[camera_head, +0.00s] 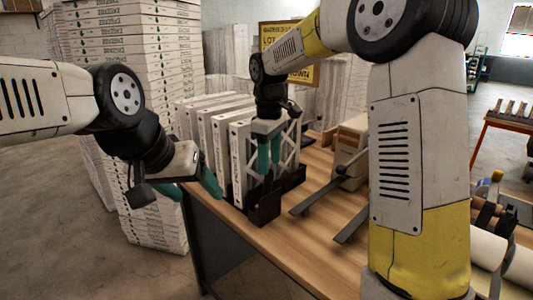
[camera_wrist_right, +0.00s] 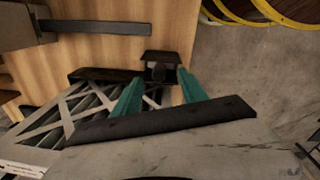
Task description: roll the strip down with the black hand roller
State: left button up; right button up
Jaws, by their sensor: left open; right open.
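A row of white boxed filters (camera_head: 220,140) stands upright on the wooden table, the nearest showing a lattice face, which also fills the lower left of the right wrist view (camera_wrist_right: 75,110). My right gripper (camera_head: 269,160) is open at the near end of the row, its teal fingers pointing down above a black block-like piece (camera_head: 264,203). In the right wrist view that piece (camera_wrist_right: 165,62) lies just beyond the fingertips; I cannot tell whether it is the hand roller or a holder. My left gripper (camera_head: 190,188) is open and empty, left of the row beyond the table edge. I cannot make out the strip.
Dark flat bars (camera_head: 325,192) lie on the table (camera_head: 305,255) right of the filters, near a cardboard box (camera_head: 350,140). Tall stacks of flat boxes (camera_head: 130,60) stand behind left. Pale rolls (camera_head: 488,248) are at the far right. Bare tabletop shows in front.

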aim_at(269, 182)
jog(key=shift+w+a+f, duration=0.25)
jog(key=shift+w, duration=0.05)
jog(key=shift+w+f, duration=0.1)
jog(key=shift+f, duration=0.15)
jog(key=shift+w+d+f, duration=0.1)
jog(key=shift+f, duration=3.5)
grip_shut()
jog(key=c, duration=0.8)
grip_release()
grip_shut()
